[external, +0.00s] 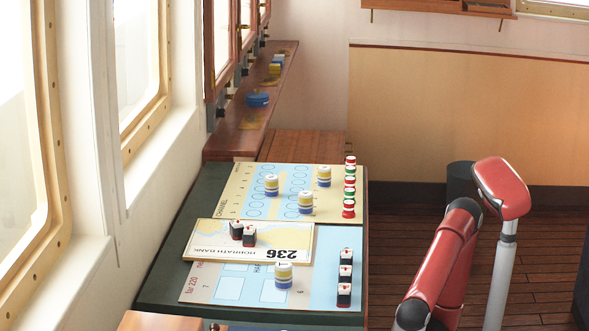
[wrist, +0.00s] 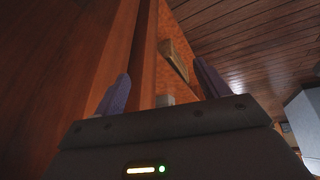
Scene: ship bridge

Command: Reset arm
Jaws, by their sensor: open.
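My gripper (wrist: 162,86) shows in the wrist view with its two purple-grey fingers spread wide apart and nothing between them. My red arm (external: 441,265) stands to the right of the dark green table in the external view. My gripper's tip cannot be made out there. The wrist view looks at brown wood panels (wrist: 60,60), an orange-brown surface and dark planks (wrist: 240,35).
The green table (external: 185,270) bears a yellow channel board (external: 240,185), a chart card (external: 210,240) and a blue board (external: 230,290). Planked floor (external: 400,210) is clear.

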